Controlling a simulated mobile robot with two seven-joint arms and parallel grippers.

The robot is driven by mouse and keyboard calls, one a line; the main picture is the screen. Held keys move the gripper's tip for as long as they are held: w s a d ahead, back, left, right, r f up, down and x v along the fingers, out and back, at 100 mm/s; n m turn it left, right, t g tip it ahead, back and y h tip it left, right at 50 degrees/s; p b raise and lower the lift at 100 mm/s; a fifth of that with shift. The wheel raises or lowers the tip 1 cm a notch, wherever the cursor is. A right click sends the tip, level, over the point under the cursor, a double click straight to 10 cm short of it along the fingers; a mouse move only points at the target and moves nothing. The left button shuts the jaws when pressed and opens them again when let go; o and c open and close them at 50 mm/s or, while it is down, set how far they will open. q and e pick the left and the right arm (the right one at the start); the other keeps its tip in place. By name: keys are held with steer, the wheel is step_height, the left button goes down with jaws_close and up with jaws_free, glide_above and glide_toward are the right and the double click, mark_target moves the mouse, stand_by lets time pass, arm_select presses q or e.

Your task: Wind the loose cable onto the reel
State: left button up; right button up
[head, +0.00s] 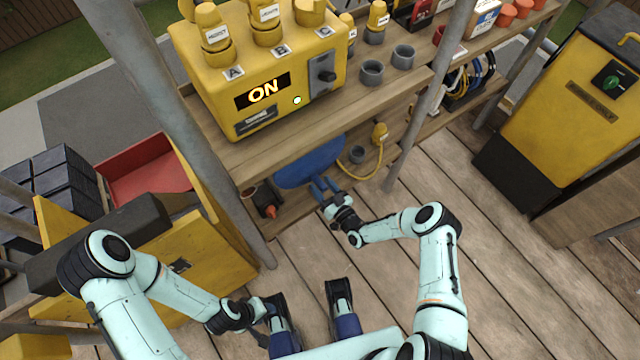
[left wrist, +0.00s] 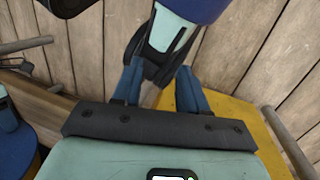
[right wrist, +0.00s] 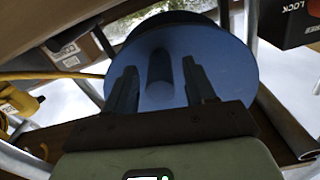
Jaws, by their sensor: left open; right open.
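The blue cable reel (head: 312,162) is under the wooden shelf, partly hidden by its edge. The yellow cable (head: 374,172) hangs in a loop to the right of the reel, with a yellow plug (head: 380,133) at its upper end. My right gripper (head: 320,188) is open just in front of the reel. In the right wrist view, the reel's round face (right wrist: 212,62) fills the middle, and a blue peg (right wrist: 160,75) on it shows between the open fingers. My left gripper (head: 266,310) is open, low and away from the reel; its fingers (left wrist: 157,80) show empty in the left wrist view.
A yellow box (head: 210,90) showing ON stands on the shelf above the reel. Grey scaffold poles (head: 430,95) flank the shelf. Grey cups (head: 371,72) stand on it. A yellow cabinet (head: 570,110) is at right. The plank floor (head: 520,290) at right is clear.

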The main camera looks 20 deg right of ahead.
steer(key=shift+x, duration=0.75)
